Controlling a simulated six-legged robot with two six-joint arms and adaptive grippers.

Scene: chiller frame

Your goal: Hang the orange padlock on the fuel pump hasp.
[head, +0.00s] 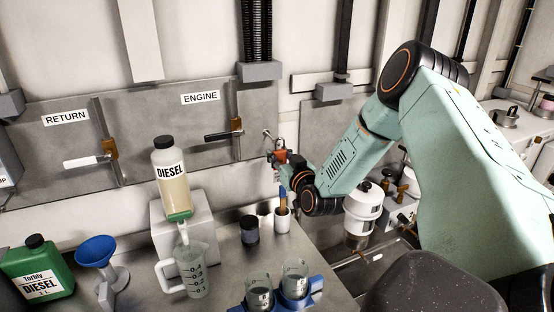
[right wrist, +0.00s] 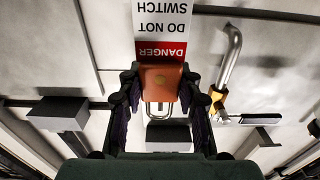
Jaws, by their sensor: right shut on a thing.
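The orange padlock (head: 280,156) is in my right gripper (head: 284,168), held near the grey wall panel, right of the ENGINE label. In the right wrist view the padlock body (right wrist: 161,77) sits between the two fingertips (right wrist: 160,85), its metal shackle (right wrist: 159,108) pointing down in the picture. A red and white DANGER DO NOT SWITCH tag (right wrist: 162,30) shows beyond the body, upside down. A small metal fitting (head: 267,133) stands out from the wall close to the shackle; I cannot tell whether it is the fuel pump hasp or whether they touch. My left gripper is not in view.
The ENGINE valve lever (head: 222,135) and RETURN lever (head: 86,162) are on the wall to the left. Below are a diesel bottle (head: 170,175), a measuring jug (head: 190,272), a white cup (head: 282,220), a dark jar (head: 249,230) and a blue funnel (head: 97,255).

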